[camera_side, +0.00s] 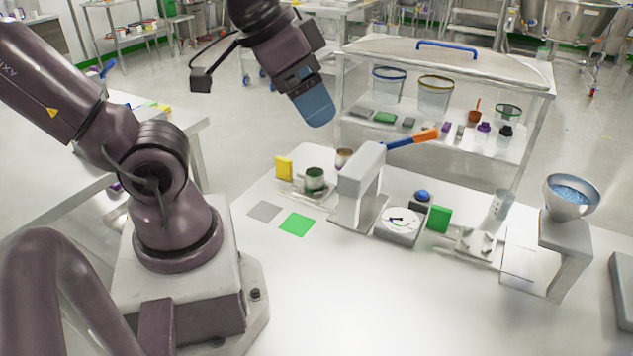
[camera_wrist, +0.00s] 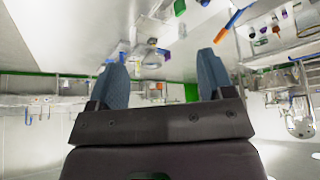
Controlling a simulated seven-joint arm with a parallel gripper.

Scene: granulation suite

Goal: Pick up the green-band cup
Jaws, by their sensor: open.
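A small metal cup with green on it (camera_side: 315,180), which appears to be the green-band cup, stands upright on a low tray left of the grey press-like stand. A second metal cup with a brownish look (camera_side: 344,157) stands behind it to the right, partly hidden by the stand. My gripper (camera_side: 318,118) is up in the air above and behind the cups, apart from everything. The wrist view shows its two blue fingers (camera_wrist: 165,54) spread wide with nothing between them. I cannot pick out the green cup in the wrist view.
Green (camera_side: 296,225) and grey (camera_side: 264,212) squares lie in front. A round dial (camera_side: 397,226) and funnel (camera_side: 571,196) are right. The front table is clear.

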